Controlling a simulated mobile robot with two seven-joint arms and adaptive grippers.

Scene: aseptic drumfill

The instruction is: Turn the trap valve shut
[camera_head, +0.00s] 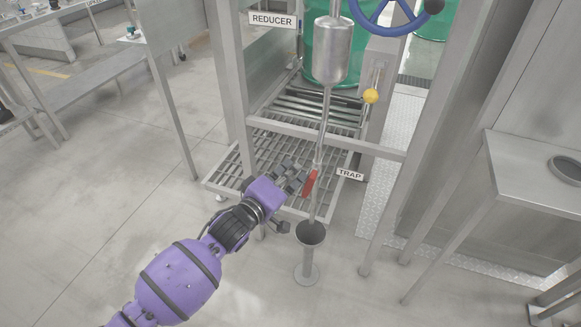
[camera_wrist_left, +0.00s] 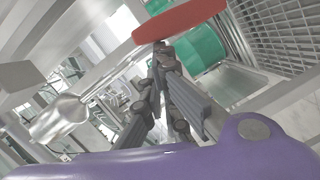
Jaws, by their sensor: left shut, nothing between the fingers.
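The trap valve shows by its red lever handle (camera_head: 310,184) on the thin vertical pipe (camera_head: 325,125), beside the TRAP label (camera_head: 349,174). The lever lies nearly along the pipe, slightly tilted. In the left wrist view the red handle (camera_wrist_left: 180,19) is large at the top, just beyond the fingertips. My left gripper (camera_head: 299,178) reaches in from the lower left, with its fingertips close to the lever's left side; I cannot tell whether they touch it. Its fingers (camera_wrist_left: 160,50) are closed together at the tips with nothing between them. My right gripper is not in view.
A dark-mouthed drain funnel (camera_head: 311,233) stands on the floor below the pipe. A metal vessel (camera_head: 332,50), blue handwheel (camera_head: 385,12) and yellow knob (camera_head: 371,96) are above.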

